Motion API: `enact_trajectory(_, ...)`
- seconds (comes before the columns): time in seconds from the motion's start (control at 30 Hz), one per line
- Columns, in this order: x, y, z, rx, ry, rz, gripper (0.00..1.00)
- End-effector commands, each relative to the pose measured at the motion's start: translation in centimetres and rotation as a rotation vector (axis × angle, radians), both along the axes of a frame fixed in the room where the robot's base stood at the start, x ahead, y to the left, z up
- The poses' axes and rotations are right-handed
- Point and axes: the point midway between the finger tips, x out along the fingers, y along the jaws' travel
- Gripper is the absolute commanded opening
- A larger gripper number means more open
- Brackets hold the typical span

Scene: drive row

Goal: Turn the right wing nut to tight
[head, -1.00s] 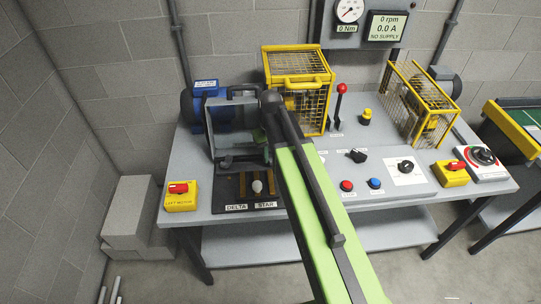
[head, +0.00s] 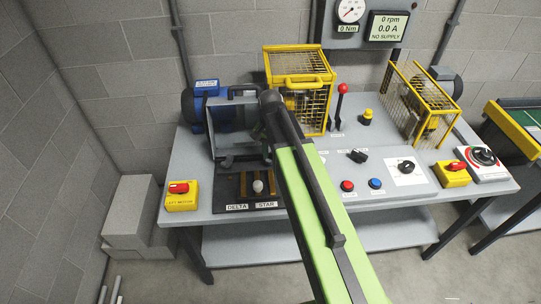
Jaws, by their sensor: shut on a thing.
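The blue motor (head: 194,112) stands at the left of the bench, with an open grey terminal box (head: 224,147) on its front. My gripper (head: 259,138) is at the right side of this box, mostly hidden behind my own arm. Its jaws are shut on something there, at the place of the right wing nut. The wing nut itself is hidden by my gripper and arm, and I cannot see how far it is turned.
A black board (head: 244,186) marked DELTA and STAR lies below the box. A yellow cage (head: 299,72) stands just behind my arm. A yellow box with a red switch (head: 181,195) is at the front left. Buttons and knobs fill the right of the bench (head: 335,213).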

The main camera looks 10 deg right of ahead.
Motion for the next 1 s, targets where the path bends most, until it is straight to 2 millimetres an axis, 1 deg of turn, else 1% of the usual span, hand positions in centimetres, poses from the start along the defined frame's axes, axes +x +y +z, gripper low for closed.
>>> enact_trajectory(0.23,0.12,0.06,0.02,0.001,-0.003,-0.049,0.0)
enact_trajectory(0.67,0.12,0.03,0.02,0.0,-0.003,-0.056,0.0)
enact_trajectory(0.7,0.12,0.03,0.02,0.0,-0.003,-0.056,0.27)
enact_trajectory(0.8,0.1,0.02,0.02,0.0,-0.003,-0.056,0.4)
enact_trajectory(0.83,0.08,0.01,0.01,0.0,-0.003,-0.055,0.44)
enact_trajectory(1.0,0.05,0.0,0.01,0.0,-0.001,-0.055,0.44)
